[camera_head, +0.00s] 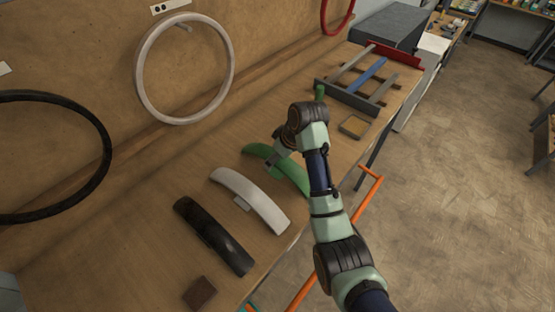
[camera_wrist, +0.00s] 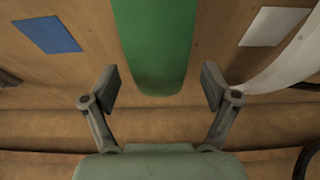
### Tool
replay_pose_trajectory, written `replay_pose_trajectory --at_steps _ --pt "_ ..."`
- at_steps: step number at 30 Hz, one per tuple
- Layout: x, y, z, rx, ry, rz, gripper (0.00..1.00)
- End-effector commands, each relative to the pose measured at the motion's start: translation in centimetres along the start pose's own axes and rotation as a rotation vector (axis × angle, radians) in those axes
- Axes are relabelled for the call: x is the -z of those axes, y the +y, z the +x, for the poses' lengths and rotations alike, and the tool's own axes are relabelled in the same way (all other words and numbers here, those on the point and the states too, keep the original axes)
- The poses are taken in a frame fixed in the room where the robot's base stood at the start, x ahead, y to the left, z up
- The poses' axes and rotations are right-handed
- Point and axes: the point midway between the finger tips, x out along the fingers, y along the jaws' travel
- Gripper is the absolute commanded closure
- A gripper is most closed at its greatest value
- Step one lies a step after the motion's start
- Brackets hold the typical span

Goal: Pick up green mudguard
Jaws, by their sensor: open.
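The green mudguard (camera_head: 296,175) lies on the wooden workbench, its middle partly hidden behind my arm in the head view. In the wrist view the green mudguard (camera_wrist: 155,45) runs down from the top edge and ends in a rounded tip between my fingers. My gripper (camera_wrist: 160,88) is open, with one finger on each side of the mudguard and a gap on both sides. In the head view my gripper (camera_head: 272,160) is over the mudguard's left part. I cannot tell the exact height above it.
A white mudguard (camera_head: 252,199) and a black mudguard (camera_head: 214,236) lie nearby on the bench. A brown block (camera_head: 199,293) is at the front. A slatted frame (camera_head: 360,82) stands farther back. An orange tube frame (camera_head: 335,240) is beside the bench. A blue square (camera_wrist: 48,35) lies left of the mudguard.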

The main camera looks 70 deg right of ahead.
Motion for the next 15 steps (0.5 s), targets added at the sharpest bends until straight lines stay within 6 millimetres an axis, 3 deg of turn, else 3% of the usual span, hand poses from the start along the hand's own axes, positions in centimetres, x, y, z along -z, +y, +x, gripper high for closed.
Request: replay_pose_trajectory --at_steps 8,15 --pt "-0.02 0.01 0.66 -0.001 0.001 0.0 0.14" --pt "-0.03 0.01 0.64 -0.001 0.001 0.0 0.54"
